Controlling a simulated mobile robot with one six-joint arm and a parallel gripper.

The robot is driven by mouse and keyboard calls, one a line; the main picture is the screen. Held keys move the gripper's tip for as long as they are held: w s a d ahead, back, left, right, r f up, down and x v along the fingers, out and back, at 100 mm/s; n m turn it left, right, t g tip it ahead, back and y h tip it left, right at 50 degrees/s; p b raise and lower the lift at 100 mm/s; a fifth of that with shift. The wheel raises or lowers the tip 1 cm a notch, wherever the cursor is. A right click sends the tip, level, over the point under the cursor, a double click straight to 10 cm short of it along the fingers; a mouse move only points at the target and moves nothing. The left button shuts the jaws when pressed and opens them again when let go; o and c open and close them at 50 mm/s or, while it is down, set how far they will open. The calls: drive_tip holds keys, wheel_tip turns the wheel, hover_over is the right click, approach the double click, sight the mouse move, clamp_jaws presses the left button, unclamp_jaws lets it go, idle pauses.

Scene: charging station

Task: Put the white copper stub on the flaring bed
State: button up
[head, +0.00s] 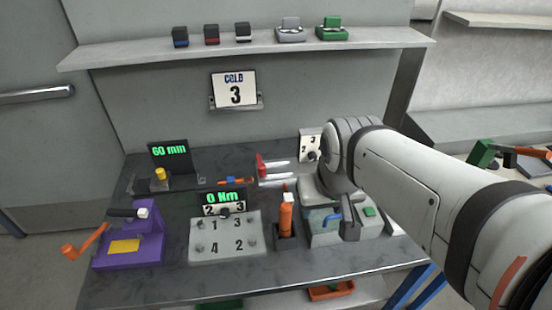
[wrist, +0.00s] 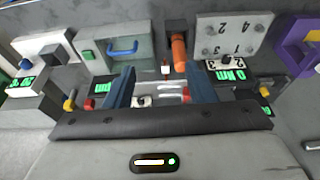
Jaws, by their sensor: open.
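Several short pale tubes (head: 277,169) lie side by side on the bench, with a red upright piece at their left end. They also show between my fingers in the wrist view (wrist: 168,88); I cannot tell which is the white copper stub. A purple device (head: 140,243) with an orange crank, yellow plate and a black bar with a white end stands at the front left. Nothing visibly marks it as the flaring bed. My gripper (wrist: 160,85) has two blue fingers spread apart with nothing held.
An orange-handled tool (head: 286,215) stands upright in a dark holder beside a grey numbered plate (head: 225,238). A grey box with a blue handle (head: 323,219) is to its right. A yellow cylinder (head: 161,174) stands by the 60 mm display. A shelf (head: 249,47) runs above.

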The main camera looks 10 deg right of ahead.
drive_tip(key=shift+o, duration=0.3)
drive_tip(key=w+f+b, duration=0.5)
drive_tip(key=w+f, duration=0.6)
drive_tip(key=w, duration=0.4)
drive_tip(key=shift+w+f+t+b, duration=0.15)
drive_tip(key=shift+f+t+b, duration=0.1)
drive_tip(key=shift+t+b, duration=0.05)
drive_tip(key=b, duration=0.3)
approach(288, 197)
drive_tip(key=shift+s+d+f+t, duration=0.1)
drive_tip(key=shift+s+f+t, duration=0.15)
drive_tip(key=shift+f, duration=0.45)
drive_tip(key=shift+w+p+x, duration=0.15)
drive_tip(key=shift+p+x, duration=0.1)
drive_tip(key=shift+x, duration=1.75)
drive_tip(key=shift+w+p+x, duration=0.1)
drive_tip(key=shift+p+x, duration=0.15)
drive_tip(key=shift+x, duration=1.75)
drive_tip(key=shift+r, duration=0.1)
drive_tip(key=shift+c, duration=0.4)
drive_tip(key=c, duration=1.1)
